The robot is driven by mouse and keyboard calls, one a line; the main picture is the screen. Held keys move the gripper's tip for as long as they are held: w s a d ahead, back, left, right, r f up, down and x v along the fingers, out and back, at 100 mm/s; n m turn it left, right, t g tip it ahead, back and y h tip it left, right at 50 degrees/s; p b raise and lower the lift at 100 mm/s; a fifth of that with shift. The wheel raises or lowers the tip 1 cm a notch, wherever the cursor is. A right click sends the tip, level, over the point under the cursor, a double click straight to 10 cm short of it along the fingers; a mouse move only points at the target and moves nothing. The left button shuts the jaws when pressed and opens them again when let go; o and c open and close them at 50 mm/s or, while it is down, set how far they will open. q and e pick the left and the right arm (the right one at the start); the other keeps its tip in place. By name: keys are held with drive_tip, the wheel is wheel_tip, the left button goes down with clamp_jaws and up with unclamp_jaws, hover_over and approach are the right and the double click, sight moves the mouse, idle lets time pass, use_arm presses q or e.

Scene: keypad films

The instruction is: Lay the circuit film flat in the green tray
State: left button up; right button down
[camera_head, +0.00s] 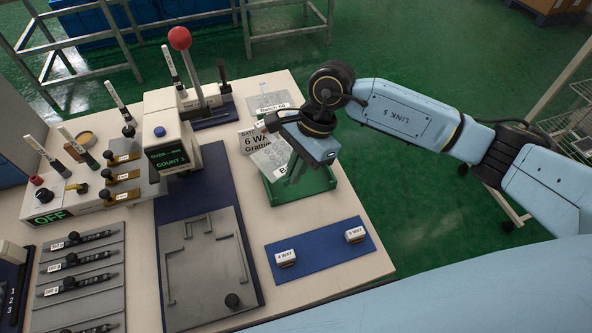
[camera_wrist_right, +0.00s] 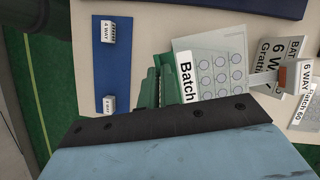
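The green tray (camera_head: 310,190) lies on the table's right part in the head view, partly covered by my right arm. The film reaches left past the tray's far left corner. My left gripper is out of view.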

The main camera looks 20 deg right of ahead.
drive_tip(key=m, duration=0.1)
drive_tip(key=f+m+t, duration=0.1)
drive_tip(key=m, duration=0.1)
drive_tip(key=shift+w+d+m, duration=0.1)
drive_tip(key=shift+m, duration=0.2)
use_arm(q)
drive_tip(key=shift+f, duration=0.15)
use_arm(e)
drive_tip(key=shift+f, duration=0.1)
